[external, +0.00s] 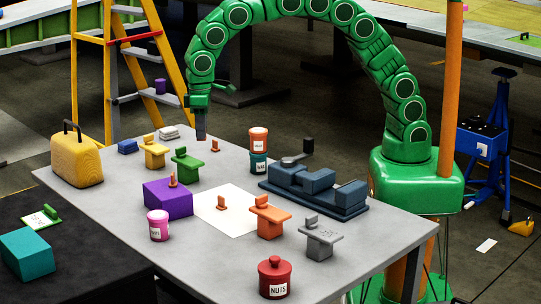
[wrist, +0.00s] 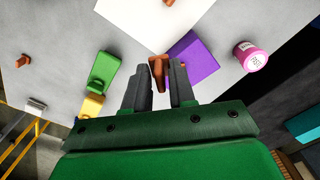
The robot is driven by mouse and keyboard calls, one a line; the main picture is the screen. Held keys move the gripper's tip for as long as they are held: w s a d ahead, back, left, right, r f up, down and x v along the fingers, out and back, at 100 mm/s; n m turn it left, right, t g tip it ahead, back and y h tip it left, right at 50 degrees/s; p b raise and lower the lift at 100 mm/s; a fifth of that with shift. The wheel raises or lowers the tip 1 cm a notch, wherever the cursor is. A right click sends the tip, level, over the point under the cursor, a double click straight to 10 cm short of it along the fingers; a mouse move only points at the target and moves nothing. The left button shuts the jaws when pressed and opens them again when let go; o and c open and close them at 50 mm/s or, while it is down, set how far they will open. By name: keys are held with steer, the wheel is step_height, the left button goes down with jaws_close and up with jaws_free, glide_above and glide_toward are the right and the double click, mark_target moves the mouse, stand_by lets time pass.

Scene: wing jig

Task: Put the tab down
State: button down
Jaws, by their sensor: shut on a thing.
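My gripper (external: 201,137) points down above the far part of the grey table, clear of its top. In the wrist view its two grey fingers (wrist: 158,72) are shut on a reddish-brown tab (wrist: 157,64). Outside, the held tab is hard to make out.
Green (external: 187,165) and yellow (external: 154,153) brackets stand near my gripper. The purple block (external: 167,200), pink can (external: 158,226) and blue vise (external: 318,190) stand around the white sheet (external: 237,222). Orange (external: 270,216) and grey (external: 320,237) brackets stand nearer. Some of the sheet is bare.

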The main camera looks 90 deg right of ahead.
steer(key=w+a+f, duration=0.3)
steer(key=w+f, duration=0.1)
steer(key=w, duration=0.4)
glide_above(159, 187)
steer(key=shift+s+f, duration=0.2)
steer(key=shift+f, duration=2.45)
steer(key=shift+w+a+f, duration=0.1)
steer(key=shift+w+f, duration=0.05)
steer(key=shift+f, duration=1.6)
steer(key=shift+f, duration=0.1)
steer(key=c, duration=0.9)
jaws_free()
steer(key=shift+c, duration=0.2)
